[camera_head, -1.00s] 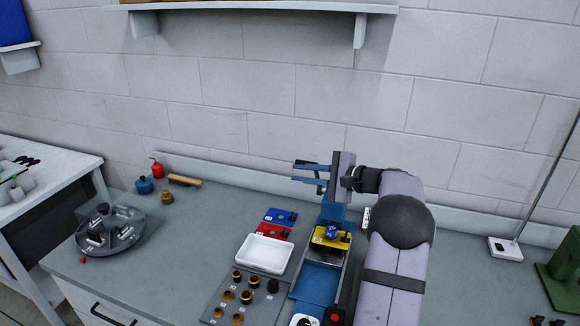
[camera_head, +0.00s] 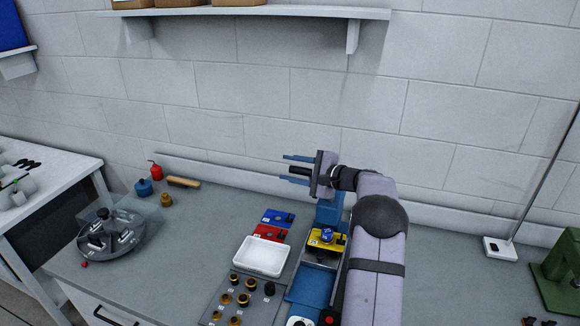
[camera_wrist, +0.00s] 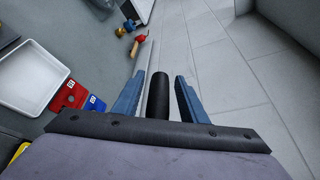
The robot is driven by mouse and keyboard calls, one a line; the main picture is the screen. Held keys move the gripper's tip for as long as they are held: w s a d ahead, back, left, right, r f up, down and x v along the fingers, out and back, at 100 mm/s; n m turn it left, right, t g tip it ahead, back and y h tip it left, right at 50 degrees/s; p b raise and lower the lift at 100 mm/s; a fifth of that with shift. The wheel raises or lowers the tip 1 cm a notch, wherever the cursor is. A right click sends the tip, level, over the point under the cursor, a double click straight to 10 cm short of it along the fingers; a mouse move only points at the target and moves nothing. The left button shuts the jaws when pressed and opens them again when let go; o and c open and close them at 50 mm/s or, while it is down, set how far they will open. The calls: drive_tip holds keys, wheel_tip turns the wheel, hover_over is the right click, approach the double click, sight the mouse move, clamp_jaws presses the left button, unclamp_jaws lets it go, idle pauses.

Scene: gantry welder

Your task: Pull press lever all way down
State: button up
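The press (camera_head: 329,211) has a blue upright at the back of the bench, mostly behind my arm in the head view. A black cylindrical handle (camera_wrist: 158,96), which looks like the press lever's grip, lies between my two blue fingers in the wrist view. My gripper (camera_head: 283,168) is open around it, and the wrist view (camera_wrist: 159,78) shows a gap on each side. In the head view a black bar (camera_head: 301,171) points left between the fingers. The lever's link to the press is hidden.
A yellow fixture (camera_head: 314,240) with a blue part sits low in the press. A white tray (camera_head: 262,271), red block (camera_head: 268,232) and blue block (camera_head: 275,216) lie left of it. A round carousel (camera_head: 92,247) stands further left. The wall is close behind.

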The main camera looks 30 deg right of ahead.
drive_tip(key=shift+s+a+r, duration=0.3)
drive_tip(key=shift+s+r, duration=0.1)
drive_tip(key=shift+s, duration=0.1)
drive_tip(key=shift+w+f, duration=0.35)
drive_tip(key=shift+w, duration=0.05)
drive_tip(key=shift+c, duration=1.3)
drive_tip(key=shift+w+d+f, duration=0.1)
drive_tip(key=shift+w, duration=0.1)
drive_tip(key=c, duration=0.5)
drive_tip(key=shift+s, duration=0.15)
clamp_jaws()
drive_tip(key=shift+b, duration=0.5)
